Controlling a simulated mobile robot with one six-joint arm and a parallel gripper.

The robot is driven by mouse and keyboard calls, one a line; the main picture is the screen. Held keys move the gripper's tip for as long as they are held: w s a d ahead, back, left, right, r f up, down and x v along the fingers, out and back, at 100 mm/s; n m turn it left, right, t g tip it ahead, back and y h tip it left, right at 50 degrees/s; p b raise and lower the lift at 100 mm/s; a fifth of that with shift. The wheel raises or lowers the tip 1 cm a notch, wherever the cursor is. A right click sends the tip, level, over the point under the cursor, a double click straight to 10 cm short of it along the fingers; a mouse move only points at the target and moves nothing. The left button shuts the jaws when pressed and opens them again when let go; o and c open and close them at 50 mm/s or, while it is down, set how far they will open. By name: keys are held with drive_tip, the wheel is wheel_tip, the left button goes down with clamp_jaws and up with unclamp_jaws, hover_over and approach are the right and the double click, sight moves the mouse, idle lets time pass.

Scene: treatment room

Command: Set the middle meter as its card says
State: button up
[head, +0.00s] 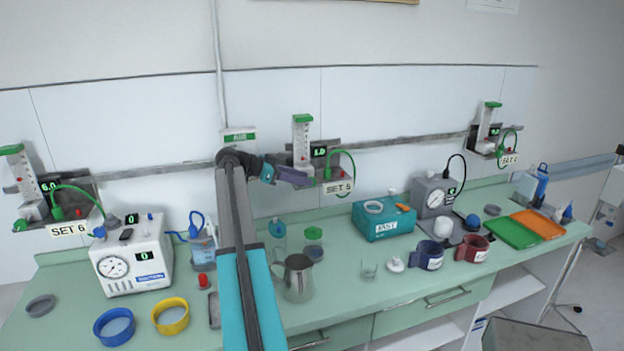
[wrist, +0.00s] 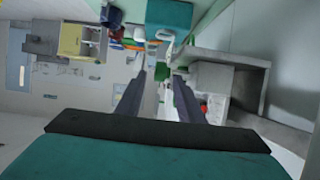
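The middle meter (head: 302,142) is an upright clear tube with a green cap, on the wall rail at the centre. Its small display (head: 319,151) seems to read 1.0, and its card (head: 339,188) below right reads SET 5. A green hose (head: 351,163) loops at its right. My gripper (head: 306,181) is at the meter's lower end, in front of its base, partly hiding the knob area.
Another meter (head: 22,170) with a SET 6 card is at the left, and one (head: 488,125) at the right. The counter below holds a metal jug (head: 298,278), a teal box (head: 383,218), mugs and a white machine (head: 132,256).

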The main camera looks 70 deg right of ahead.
drive_tip(key=shift+p+x, duration=0.6)
drive_tip(key=shift+x, duration=1.4)
clamp_jaws()
